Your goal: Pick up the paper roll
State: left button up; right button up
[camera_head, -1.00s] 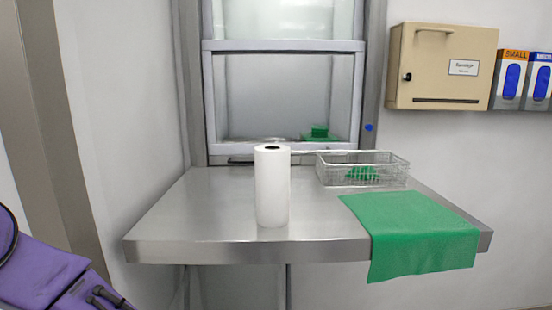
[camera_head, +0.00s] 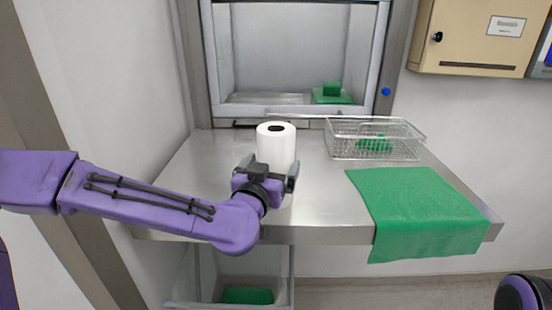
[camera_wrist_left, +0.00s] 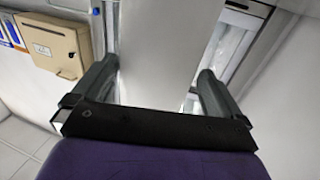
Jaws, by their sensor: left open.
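The white paper roll (camera_head: 275,143) stands upright on the steel table (camera_head: 325,205). Its lower part is hidden behind my left gripper in the head view. My left gripper (camera_head: 269,172) is open at the near side of the roll. In the left wrist view, the roll (camera_wrist_left: 158,45) rises between the two spread fingers of the gripper (camera_wrist_left: 157,78). I cannot tell whether either finger touches it. My right gripper is not in view; part of my right arm shows at the lower right.
A wire basket (camera_head: 345,143) with a green item (camera_head: 374,144) stands at the back right. A green cloth (camera_head: 420,210) hangs over the table's front edge. A pass-through window frame (camera_head: 385,55) is behind, and a beige box (camera_head: 468,35) is on the wall.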

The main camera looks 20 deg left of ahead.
pick_arm(q)
jog(key=w, duration=0.3)
jog(key=shift+w+f, duration=0.2)
jog(key=shift+w, duration=0.05)
jog(key=shift+s+d+r, duration=0.15)
jog(key=shift+s, duration=0.1)
jog(key=shift+s+r, duration=0.1)
jog(key=shift+s, duration=0.1)
jog(key=shift+c, duration=0.9)
jog(key=c, duration=0.6)
jog(key=shift+w, duration=0.15)
jog(key=shift+c, duration=0.9)
